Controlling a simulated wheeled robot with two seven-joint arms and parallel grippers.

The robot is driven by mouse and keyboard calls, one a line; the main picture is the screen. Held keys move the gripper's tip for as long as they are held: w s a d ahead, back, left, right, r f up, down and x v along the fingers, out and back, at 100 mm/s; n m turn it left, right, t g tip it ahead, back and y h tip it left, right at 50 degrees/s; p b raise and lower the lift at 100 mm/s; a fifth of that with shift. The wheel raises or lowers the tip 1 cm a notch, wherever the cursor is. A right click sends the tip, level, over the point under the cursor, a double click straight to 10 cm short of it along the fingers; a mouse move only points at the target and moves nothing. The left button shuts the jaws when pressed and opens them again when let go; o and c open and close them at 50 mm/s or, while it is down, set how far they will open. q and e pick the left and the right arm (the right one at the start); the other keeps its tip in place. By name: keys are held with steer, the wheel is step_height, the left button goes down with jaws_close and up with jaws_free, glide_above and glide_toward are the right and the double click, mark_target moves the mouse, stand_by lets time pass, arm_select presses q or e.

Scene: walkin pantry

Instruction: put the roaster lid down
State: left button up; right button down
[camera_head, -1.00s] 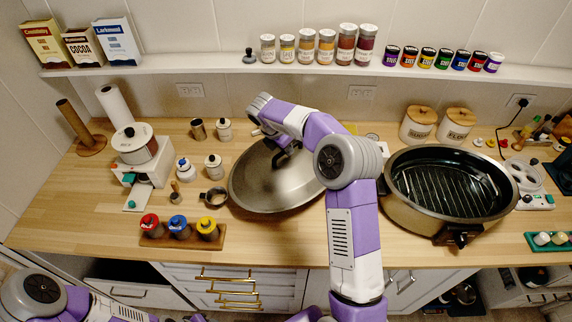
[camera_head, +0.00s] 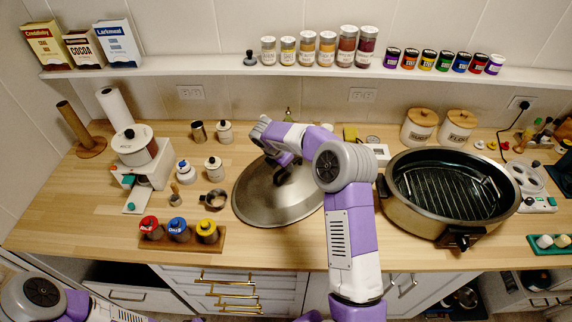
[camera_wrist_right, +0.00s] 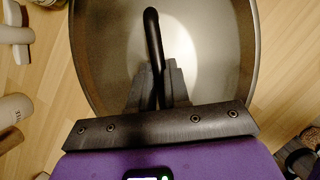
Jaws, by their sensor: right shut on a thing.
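The roaster lid (camera_head: 262,203) is a large grey metal oval with a dark handle. It is at the middle of the wooden counter, left of the roaster, and looks nearly flat on or just above the wood; I cannot tell if it touches. My right gripper (camera_head: 284,160) is over the lid's middle. In the right wrist view its dark fingers (camera_wrist_right: 162,85) are shut on the black lid handle (camera_wrist_right: 152,30). The open roaster (camera_head: 412,212), with a wire rack inside, stands right of the lid. My left arm shows at the lower left, but its gripper is not in view.
A wooden rack with coloured jars (camera_head: 180,240) is at the front left. Two canisters (camera_head: 420,126) stand behind the roaster. Bare counter (camera_head: 265,250) lies in front of the lid.

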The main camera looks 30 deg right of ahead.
steer(key=c, duration=1.1)
jaws_free()
steer(key=shift+f, duration=0.1)
steer(key=p+v, duration=0.1)
steer(key=v, duration=1.1)
